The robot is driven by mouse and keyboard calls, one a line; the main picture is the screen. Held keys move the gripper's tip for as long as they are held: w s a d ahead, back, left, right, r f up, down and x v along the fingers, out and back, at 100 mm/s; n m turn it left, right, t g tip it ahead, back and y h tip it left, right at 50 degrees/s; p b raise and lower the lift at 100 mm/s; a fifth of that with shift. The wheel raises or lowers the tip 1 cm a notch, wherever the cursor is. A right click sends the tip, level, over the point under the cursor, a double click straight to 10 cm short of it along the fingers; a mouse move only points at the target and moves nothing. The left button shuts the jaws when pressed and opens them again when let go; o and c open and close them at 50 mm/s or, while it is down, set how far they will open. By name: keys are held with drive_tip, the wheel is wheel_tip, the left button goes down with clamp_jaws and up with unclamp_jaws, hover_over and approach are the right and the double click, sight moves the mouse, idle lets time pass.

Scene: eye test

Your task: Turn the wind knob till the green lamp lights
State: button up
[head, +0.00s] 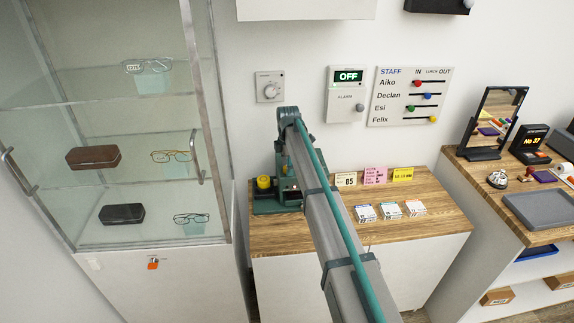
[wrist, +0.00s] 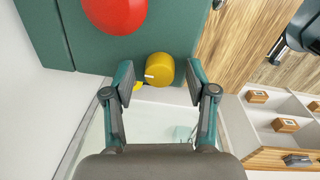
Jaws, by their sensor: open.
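A yellow round knob (wrist: 163,68) with a short white mark pointing left sits on a dark green machine (wrist: 180,25) in the wrist view. In the head view the yellow knob (head: 263,183) is at the left of the green machine (head: 275,207), on the wooden top. My gripper (wrist: 160,75) is open, with one finger on each side of the knob; I cannot tell whether they touch it. A large red dome (wrist: 115,12) is near the knob. My arm hides part of the machine in the head view, and I cannot make out a lit green lamp.
A wall dial (head: 269,88) and an alarm box reading OFF (head: 345,95) hang above.

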clamp_jaws()
idle(0.3)
